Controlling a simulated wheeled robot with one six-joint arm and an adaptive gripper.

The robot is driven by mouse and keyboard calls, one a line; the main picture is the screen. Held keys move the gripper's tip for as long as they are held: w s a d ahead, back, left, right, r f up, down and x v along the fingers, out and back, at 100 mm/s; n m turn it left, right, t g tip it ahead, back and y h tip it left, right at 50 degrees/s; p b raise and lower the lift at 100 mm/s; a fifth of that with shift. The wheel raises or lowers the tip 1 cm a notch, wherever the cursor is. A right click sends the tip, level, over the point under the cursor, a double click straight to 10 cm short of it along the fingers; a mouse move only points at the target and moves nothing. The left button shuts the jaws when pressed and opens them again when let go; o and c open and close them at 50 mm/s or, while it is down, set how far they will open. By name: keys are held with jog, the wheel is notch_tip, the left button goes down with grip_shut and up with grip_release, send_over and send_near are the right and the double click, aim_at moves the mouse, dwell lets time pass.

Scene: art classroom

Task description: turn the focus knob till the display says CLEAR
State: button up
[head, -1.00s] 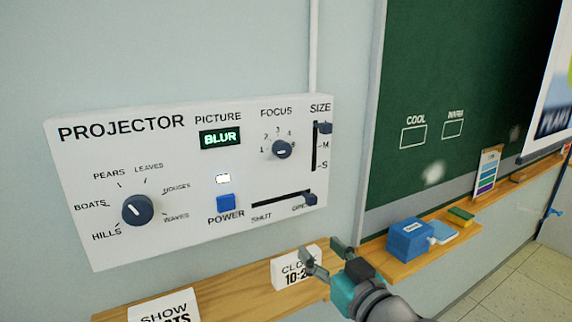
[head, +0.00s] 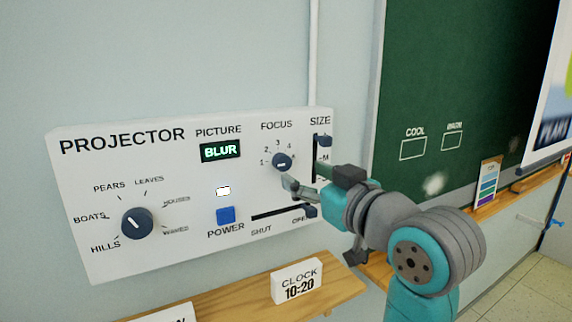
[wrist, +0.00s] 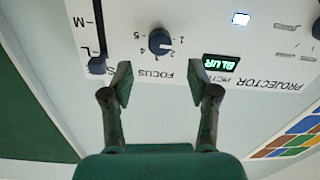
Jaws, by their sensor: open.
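The focus knob (head: 281,161) is a dark round knob on the white projector panel, under the word FOCUS with numbers around it. It also shows in the wrist view (wrist: 160,42), upside down, centred a little beyond my fingertips. I cannot tell for sure which number its pale mark points at. The picture display (head: 220,151) reads BLUR in green, and it reads the same in the wrist view (wrist: 221,63). My gripper (head: 297,187) is open and empty, just below and right of the knob in the head view. Its two fingers (wrist: 161,82) are apart, not around the knob.
The size slider (head: 322,140) is right of the knob, close to my gripper. Below are the blue power button (head: 225,215) and the shut/open slider (head: 309,211). The picture selector knob (head: 137,223) is at left. A clock card (head: 297,281) stands on the wooden ledge (head: 235,291).

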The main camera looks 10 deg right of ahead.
aim_at(286, 164)
jog(key=x, duration=0.7)
jog(key=shift+w+a, duration=0.1)
jog(key=shift+w, duration=0.2)
grip_shut()
jog(key=shift+m, duration=0.4)
jog(key=m, duration=0.3)
jog(key=shift+m, duration=2.5)
